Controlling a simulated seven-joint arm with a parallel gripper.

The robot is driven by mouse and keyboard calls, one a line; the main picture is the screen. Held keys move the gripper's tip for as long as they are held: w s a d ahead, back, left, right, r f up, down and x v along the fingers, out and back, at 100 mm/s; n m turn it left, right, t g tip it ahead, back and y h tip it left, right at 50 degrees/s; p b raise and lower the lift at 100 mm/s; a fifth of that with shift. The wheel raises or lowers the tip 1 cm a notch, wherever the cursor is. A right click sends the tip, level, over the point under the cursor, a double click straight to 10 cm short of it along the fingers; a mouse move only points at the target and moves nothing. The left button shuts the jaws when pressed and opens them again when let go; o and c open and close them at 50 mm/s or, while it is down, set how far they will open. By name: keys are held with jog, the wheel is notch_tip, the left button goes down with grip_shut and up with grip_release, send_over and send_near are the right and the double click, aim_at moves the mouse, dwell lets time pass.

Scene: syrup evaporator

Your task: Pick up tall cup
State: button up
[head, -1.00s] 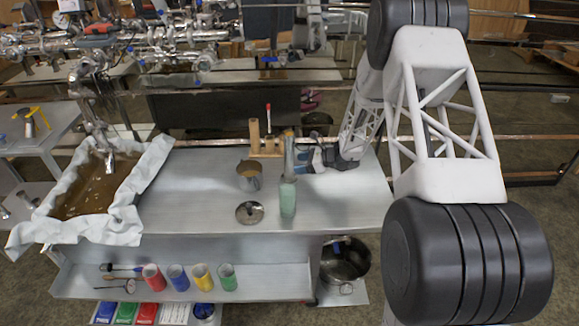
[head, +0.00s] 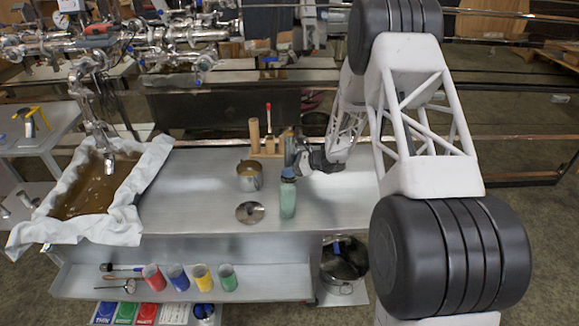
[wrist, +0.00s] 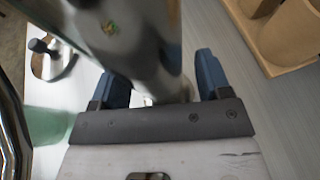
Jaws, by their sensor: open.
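The tall cup, a narrow metal cylinder (head: 290,149), stands on the metal table behind the green bottle, which hides its lower part. In the wrist view the tall cup (wrist: 135,40) fills the upper middle, close to my gripper. My gripper (head: 303,160) is at its right side, low over the table. In the wrist view the two blue fingers of my gripper (wrist: 163,85) are open, one on either side of the cup. I cannot tell whether either finger touches it.
A green bottle (head: 288,198) with a blue cap stands in front of the cup. A metal pot (head: 249,178) is to its left, with a round metal lid (head: 250,212) nearer the front. A wooden rack (head: 267,152) stands behind. The table's right front is clear.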

dwell(0.4)
jog(key=shift+r, duration=0.1)
grip_shut()
